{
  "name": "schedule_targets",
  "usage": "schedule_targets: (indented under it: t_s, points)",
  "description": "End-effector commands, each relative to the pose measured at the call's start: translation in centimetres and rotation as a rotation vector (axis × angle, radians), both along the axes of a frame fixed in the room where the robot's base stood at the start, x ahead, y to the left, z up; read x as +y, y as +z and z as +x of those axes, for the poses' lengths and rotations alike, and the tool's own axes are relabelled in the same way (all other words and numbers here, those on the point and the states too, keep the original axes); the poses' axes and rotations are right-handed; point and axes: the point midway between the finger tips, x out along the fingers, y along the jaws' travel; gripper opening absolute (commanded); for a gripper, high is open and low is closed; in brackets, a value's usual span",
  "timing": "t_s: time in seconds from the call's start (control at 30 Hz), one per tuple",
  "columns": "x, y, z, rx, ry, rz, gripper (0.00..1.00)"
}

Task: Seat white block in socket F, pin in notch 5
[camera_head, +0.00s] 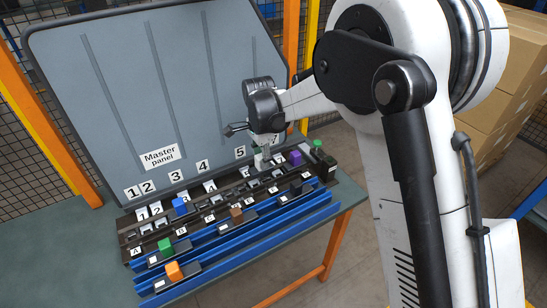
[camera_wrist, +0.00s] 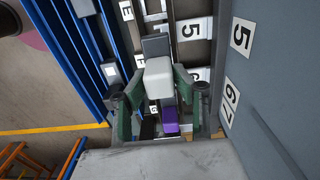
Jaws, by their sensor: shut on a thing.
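The white block (camera_wrist: 158,78) is between the green-tipped fingers of my gripper (camera_wrist: 156,92) in the wrist view, with a dark grey part right beyond it. In the head view my gripper (camera_head: 264,152) points down over the right half of the dark socket rack (camera_head: 131,238), and the white block (camera_head: 260,161) shows small beneath it. A number 5 plate (camera_wrist: 194,29) lies beside the block's line in the wrist view. Socket F and the pin are hard to make out; whether the block touches the rack cannot be told.
A purple block (camera_head: 295,158) stands close right of my gripper, and a green-topped knob (camera_head: 317,145) is at the rack's right end. Blue (camera_head: 179,206), brown (camera_head: 236,214), green (camera_head: 165,247) and orange (camera_head: 174,271) blocks stand leftward. The grey master panel (camera_head: 125,95) rises behind.

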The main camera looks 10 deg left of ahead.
Motion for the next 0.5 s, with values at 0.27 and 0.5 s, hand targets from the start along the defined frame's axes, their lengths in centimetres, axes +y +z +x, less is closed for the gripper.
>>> schedule_targets:
  t_s: [0.27, 0.5]
  points:
    - [-0.1, -0.8, 0.0, 0.000, -0.001, 0.000, 0.00]
    - [-0.1, -2.1, 0.1, 0.000, -0.001, 0.000, 0.00]
